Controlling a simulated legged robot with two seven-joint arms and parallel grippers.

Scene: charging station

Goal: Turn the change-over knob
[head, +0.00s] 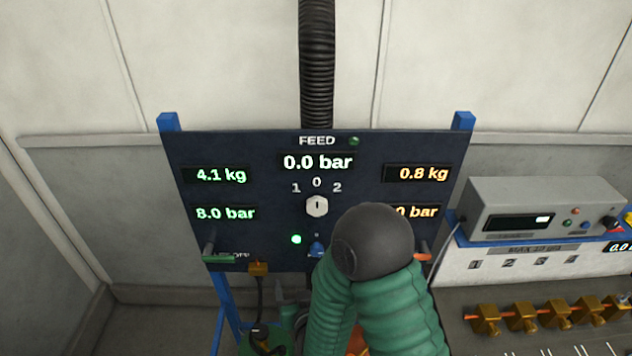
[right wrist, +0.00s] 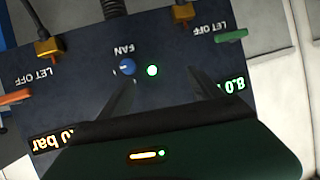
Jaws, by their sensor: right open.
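The change-over knob (head: 317,206) is a pale, many-sided knob on the dark panel (head: 270,185). Its mark appears to point up at 0, between 1 and 2. My right arm rises from below, its dark rounded joint close to the knob's lower right in the picture. In the right wrist view my right gripper (right wrist: 160,78) is open and empty, its two dark fingers apart in front of the panel. The blue fan knob (right wrist: 127,67) and a lit green lamp (right wrist: 152,71) show near the fingertips. The change-over knob does not show there. My left gripper is not in view.
Green (head: 220,258) and orange (right wrist: 15,96) let-off levers sit at the panel's lower corners. Brass fittings (head: 258,268) hang below. A grey meter box (head: 540,208) and a row of brass blocks (head: 525,316) stand at the right. A black hose (head: 316,70) runs above the panel.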

